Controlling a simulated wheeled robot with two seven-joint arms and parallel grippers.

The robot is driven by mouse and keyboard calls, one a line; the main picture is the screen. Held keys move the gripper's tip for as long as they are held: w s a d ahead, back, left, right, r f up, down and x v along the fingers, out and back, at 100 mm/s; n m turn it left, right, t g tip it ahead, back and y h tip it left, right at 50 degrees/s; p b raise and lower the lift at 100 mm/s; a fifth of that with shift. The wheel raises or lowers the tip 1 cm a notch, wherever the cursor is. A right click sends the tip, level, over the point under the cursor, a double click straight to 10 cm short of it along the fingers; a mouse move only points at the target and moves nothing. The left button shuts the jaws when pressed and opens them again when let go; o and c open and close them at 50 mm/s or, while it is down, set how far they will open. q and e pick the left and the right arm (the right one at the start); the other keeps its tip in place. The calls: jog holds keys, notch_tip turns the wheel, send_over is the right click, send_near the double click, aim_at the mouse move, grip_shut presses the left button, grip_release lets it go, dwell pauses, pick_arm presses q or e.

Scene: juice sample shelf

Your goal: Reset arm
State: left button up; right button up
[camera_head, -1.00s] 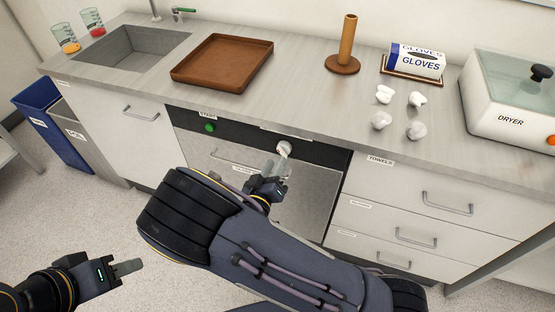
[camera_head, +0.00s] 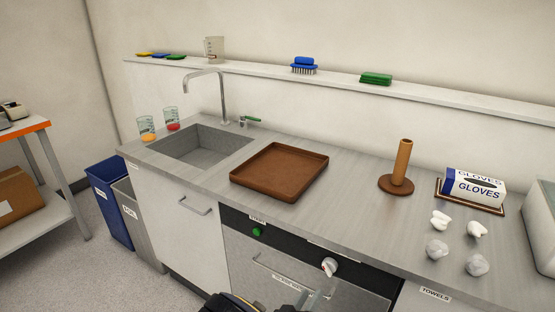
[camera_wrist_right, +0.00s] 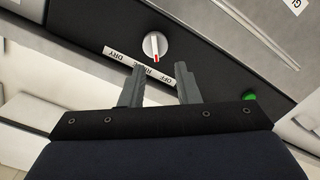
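My right gripper (camera_wrist_right: 160,76) is open, its two grey fingers apart with nothing between them. In the head view, only part of the right gripper (camera_head: 312,300) shows at the bottom edge, in front of the appliance under the counter. The white knob (camera_head: 329,267) with a red mark is on the appliance's dark panel. The knob also shows in the right wrist view (camera_wrist_right: 155,45), just beyond the fingertips and apart from them. My left gripper is out of view.
The counter holds two beakers (camera_head: 147,135) (camera_head: 171,125), a sink (camera_head: 200,150), a brown tray (camera_head: 236,180), an upright wooden holder (camera_head: 402,163), a glove box (camera_head: 474,186) and several white crumpled pieces (camera_head: 436,250). A wall shelf (camera_head: 440,98) runs above. Blue and grey bins stand left.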

notch_tip(320, 180, up, 14)
jog(key=s+f+m+g+y+p, duration=0.15)
jog(key=m+g+y+p, duration=0.35)
jog(key=y, duration=1)
jog(key=s+d+r+n+g, duration=0.1)
jog(key=s+d+r, duration=0.1)
jog(key=s, duration=0.4)
jog(key=s+d+r+n+g+h+p, duration=0.1)
jog(key=s+d+r, duration=0.1)
jog(key=s+d, duration=0.3)
jog(key=s+d+r+n+g, duration=0.1)
jog(key=s+d, duration=0.3)
jog(key=s, duration=0.4)
jog(key=shift+s+r+g, duration=0.2)
jog(key=shift+r+g, duration=0.2)
jog(key=shift+r, duration=0.45)
